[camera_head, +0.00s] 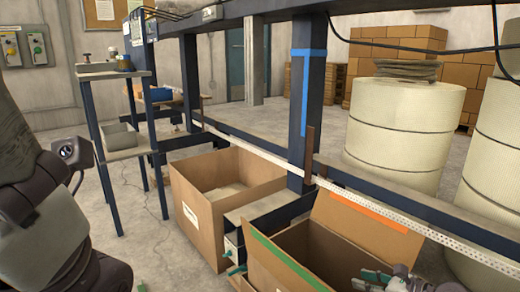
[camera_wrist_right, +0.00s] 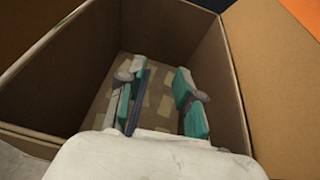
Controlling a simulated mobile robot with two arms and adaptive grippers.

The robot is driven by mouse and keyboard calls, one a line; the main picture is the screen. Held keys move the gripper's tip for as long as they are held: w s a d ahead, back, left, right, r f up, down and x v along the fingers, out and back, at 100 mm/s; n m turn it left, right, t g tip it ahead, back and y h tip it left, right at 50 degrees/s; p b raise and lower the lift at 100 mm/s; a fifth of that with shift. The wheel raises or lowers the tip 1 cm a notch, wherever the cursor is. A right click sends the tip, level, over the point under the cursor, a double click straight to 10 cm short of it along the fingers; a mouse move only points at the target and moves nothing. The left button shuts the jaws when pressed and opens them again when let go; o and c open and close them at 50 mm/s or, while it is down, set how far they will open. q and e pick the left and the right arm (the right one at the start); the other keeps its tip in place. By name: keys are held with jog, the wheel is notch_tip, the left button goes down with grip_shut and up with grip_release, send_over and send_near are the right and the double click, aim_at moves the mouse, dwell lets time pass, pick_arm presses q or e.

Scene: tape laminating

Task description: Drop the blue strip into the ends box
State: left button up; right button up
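My right gripper (camera_head: 390,278) is at the lower right of the head view, at the opening of the front cardboard box (camera_head: 345,248). In the right wrist view its two teal-padded fingers (camera_wrist_right: 163,98) are spread apart and point down into that box. A thin dark blue strip (camera_wrist_right: 138,100) shows close beside the left finger; I cannot tell whether it touches the finger or lies below it. The right finger is clear of it. My left arm fills the lower left of the head view; its gripper is not clearly seen. No lettering names the ends box.
Blue tape (camera_head: 305,82) is on the dark post. An orange strip (camera_head: 368,212) marks the front box's flap and a green one (camera_head: 285,262) its rim. A second open box (camera_head: 205,222) stands behind. A perforated rail (camera_head: 270,157) crosses above the boxes.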

jog(key=v, duration=1)
jog(key=shift+s, duration=0.1)
